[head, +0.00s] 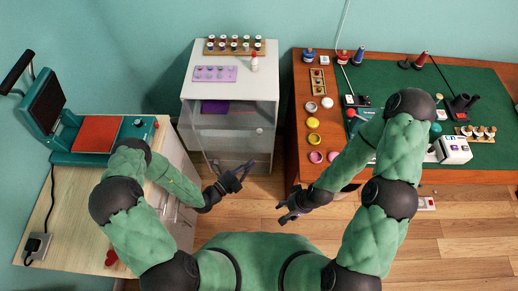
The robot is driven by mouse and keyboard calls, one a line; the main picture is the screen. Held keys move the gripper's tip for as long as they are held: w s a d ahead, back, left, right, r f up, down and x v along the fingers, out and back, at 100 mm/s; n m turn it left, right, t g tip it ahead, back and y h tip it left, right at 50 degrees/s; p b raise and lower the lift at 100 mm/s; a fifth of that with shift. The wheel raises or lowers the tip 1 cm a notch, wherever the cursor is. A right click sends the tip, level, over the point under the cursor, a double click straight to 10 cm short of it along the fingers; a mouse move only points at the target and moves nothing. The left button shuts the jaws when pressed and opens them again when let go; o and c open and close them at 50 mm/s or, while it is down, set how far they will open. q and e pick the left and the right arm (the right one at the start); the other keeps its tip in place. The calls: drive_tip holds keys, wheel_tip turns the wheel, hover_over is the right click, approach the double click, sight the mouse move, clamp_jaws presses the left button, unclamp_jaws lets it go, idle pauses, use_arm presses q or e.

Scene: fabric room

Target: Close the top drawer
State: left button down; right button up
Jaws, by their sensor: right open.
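A white cabinet (222,57) stands against the back wall, left of centre. Its top drawer (231,122) looks pulled out towards me, with a small round knob (259,131) on its front. A purple item (215,106) shows inside, under the cabinet's top. My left gripper (245,170) is in front of the cabinet, low and right of its middle. It overlaps the lower front in the picture; I cannot tell whether it touches or how far its fingers are apart. My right gripper (284,213) is open and empty, lower and to the right, over the wood floor.
Spools in a rack (234,45), a purple tray (215,74) and a small bottle (254,62) stand on the cabinet. A heat press (97,134) is on the left table. A work table with a green mat (473,91) stands right. Floor between is clear.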

sight(265, 142)
use_arm(q)
drive_tip(key=shift+w+d+b, duration=0.35)
drive_tip(key=shift+w+d, duration=0.25)
drive_tip(key=shift+w, duration=0.7)
drive_tip(key=shift+w+d+b, duration=0.35)
drive_tip(key=shift+w+d, duration=0.3)
drive_tip(key=shift+w, duration=0.6)
drive_tip(key=shift+w+d+b, duration=0.35)
drive_tip(key=shift+w+d, duration=0.25)
drive_tip(key=shift+w, duration=0.7)
drive_tip(key=shift+w, duration=0.1)
drive_tip(key=shift+w, duration=0.3)
drive_tip(key=w+b, duration=0.4)
drive_tip(key=w, duration=1)
drive_tip(key=shift+w+f+b, duration=0.1)
drive_tip(key=shift+b, duration=0.2)
drive_tip(key=shift+w, duration=0.4)
drive_tip(key=shift+a+r, duration=0.1)
drive_tip(key=shift+r, duration=0.1)
